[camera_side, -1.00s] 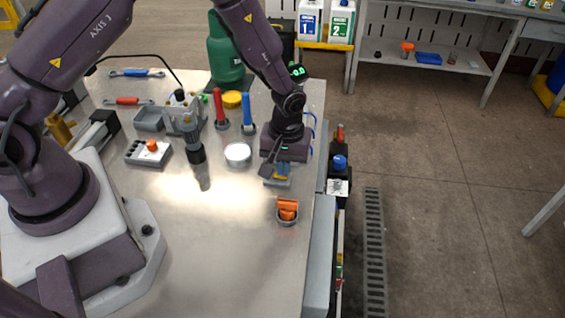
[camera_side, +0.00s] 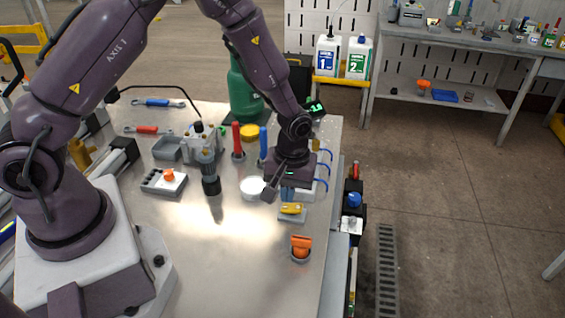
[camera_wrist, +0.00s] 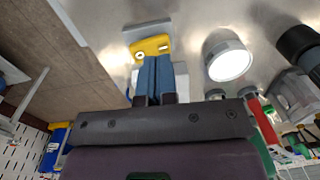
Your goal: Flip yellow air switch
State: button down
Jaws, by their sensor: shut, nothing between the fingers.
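The yellow air switch (camera_side: 292,208) sits on a grey block near the right edge of the metal table. In the wrist view its yellow lever (camera_wrist: 150,47) lies just beyond my fingertips, with two round pale spots on it. My gripper (camera_side: 288,194) is behind and slightly above the switch in the side view. In the wrist view the two blue fingers (camera_wrist: 160,58) are pressed together and empty, their tips overlapping the near edge of the yellow lever. I cannot tell whether they touch it.
An orange knob (camera_side: 301,246) stands in front of the switch. Blue hoses run behind my gripper at the table's right edge.

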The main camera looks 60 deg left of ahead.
notch_tip(320, 180, up, 12)
jog(key=s+a, duration=0.1)
jog(key=shift+s+a+f, duration=0.25)
jog(key=shift+s+a, duration=0.05)
jog(key=s+a+r+m+t, duration=0.1)
jog(key=s+r+m+t, duration=0.5)
jog(key=s+r, duration=1)
notch_tip(320, 180, up, 2)
jog(key=m, duration=0.3)
jog(key=shift+a, duration=0.2)
